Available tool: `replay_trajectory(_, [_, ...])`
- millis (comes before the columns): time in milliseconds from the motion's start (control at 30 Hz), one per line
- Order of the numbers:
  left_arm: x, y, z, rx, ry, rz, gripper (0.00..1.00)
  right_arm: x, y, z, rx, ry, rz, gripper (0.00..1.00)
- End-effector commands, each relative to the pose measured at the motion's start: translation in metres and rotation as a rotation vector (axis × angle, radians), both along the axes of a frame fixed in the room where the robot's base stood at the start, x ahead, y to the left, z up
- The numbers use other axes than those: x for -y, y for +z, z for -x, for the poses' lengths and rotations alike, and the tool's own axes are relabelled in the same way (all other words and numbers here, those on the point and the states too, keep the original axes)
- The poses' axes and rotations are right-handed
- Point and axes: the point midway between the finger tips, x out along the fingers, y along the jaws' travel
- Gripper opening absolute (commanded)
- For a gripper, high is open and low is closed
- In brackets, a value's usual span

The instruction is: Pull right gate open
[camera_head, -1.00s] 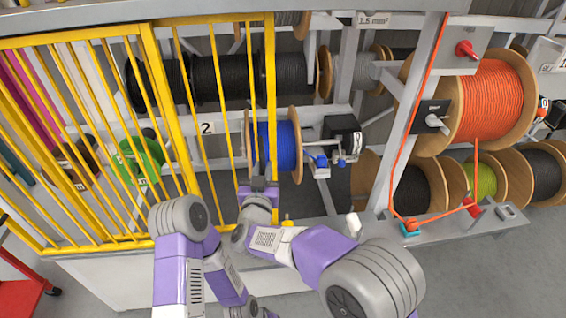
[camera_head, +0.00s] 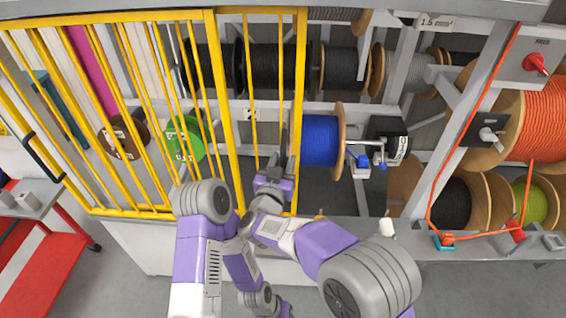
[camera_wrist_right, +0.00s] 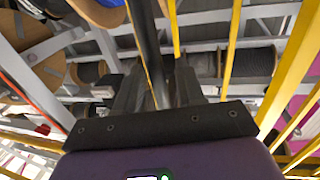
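The right gate (camera_head: 300,110) is a yellow barred frame in front of the reel rack, left of the blue reel (camera_head: 321,140). My right gripper (camera_head: 277,166) is at its free-side post, low on the gate. In the right wrist view, a black upright bar (camera_wrist_right: 143,40), seemingly the gate's handle, runs between my two dark fingers (camera_wrist_right: 158,88), which look closed against it. The gripper hides most of the handle in the head view. My left arm is folded at the lower middle, and its gripper is out of sight.
The left gate (camera_head: 88,110), with yellow bars and a black handle (camera_head: 42,157), covers the rack's left part. A red cart (camera_head: 40,250) stands at the lower left. Grey floor lies in front.

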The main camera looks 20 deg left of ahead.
Motion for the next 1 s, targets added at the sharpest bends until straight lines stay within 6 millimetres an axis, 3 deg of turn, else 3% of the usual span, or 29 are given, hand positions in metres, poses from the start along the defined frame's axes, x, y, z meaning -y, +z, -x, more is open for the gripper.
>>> replay_trajectory(267, [0.0,0.0,0.0,0.0,0.0,0.0,0.43,0.0,0.0,0.004,-0.001,0.001,-0.001,0.38])
replay_trajectory(700, [0.0,-0.001,0.0,0.0,0.0,0.0,0.43,0.004,0.0,0.069,0.0,0.002,-0.001,0.38])
replay_trajectory(1000, [0.0,-0.001,0.0,0.0,0.0,0.0,0.43,0.006,0.0,0.076,0.0,-0.001,0.0,0.38])
